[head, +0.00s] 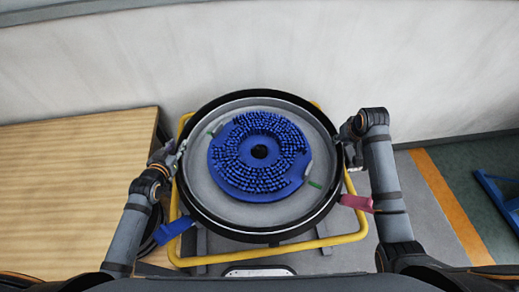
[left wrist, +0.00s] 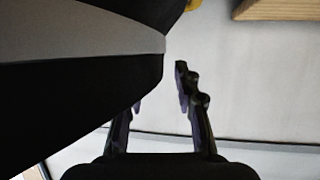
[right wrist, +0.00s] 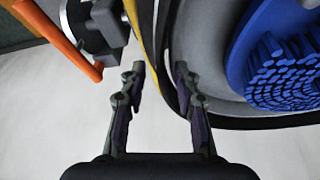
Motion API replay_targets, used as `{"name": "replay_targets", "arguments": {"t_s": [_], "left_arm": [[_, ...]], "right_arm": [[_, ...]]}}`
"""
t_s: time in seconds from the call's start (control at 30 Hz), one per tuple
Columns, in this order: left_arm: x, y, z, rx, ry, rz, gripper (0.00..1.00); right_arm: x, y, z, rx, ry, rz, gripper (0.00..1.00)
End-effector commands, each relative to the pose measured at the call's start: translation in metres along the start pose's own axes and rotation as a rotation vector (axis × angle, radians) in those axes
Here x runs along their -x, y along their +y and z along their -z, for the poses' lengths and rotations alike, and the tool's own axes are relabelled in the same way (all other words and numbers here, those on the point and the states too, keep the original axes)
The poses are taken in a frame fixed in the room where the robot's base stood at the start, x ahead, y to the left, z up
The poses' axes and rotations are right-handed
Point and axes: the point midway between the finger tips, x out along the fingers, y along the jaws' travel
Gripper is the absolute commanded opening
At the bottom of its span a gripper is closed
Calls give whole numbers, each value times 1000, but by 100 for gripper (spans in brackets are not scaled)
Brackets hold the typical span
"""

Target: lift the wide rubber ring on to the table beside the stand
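A wide black ring (head: 259,236), which I take for the rubber ring, runs around the rim of a round grey pan (head: 205,185) on a yellow-framed stand (head: 335,240). A wooden table (head: 70,190) is to the left. My left gripper (head: 176,148) is at the ring's left side; in the left wrist view its fingers (left wrist: 160,88) are apart, one partly hidden behind the black edge. My right gripper (head: 347,142) is at the ring's right side; in the right wrist view its fingers (right wrist: 160,72) are apart, with the black edge (right wrist: 171,85) between or just behind them.
A blue bristled disc (head: 230,185) lies in the pan. A blue tab (head: 175,230) and a red tab (head: 357,202) stick out at the sides. A black curved thing (head: 147,243) lies by the table edge, partly hidden by my left arm. A wall stands behind. The table top looks clear.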

Motion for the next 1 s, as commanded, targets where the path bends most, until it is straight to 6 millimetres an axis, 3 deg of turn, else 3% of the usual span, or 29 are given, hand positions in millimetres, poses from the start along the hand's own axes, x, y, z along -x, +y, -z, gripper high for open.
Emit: {"name": "replay_targets", "arguments": {"t_s": [0.43, 0.67, 1.0], "left_arm": [[-10, 0, 0, -2, 0, -1, 32], [-10, 0, 0, -2, 0, 0, 0], [-10, 0, 0, -2, 0, 0, 0]], "right_arm": [[-10, 0, 0, 1, 0, -1, 32], [-10, 0, 0, 1, 0, -1, 0], [-10, 0, 0, 1, 0, -1, 0]]}}
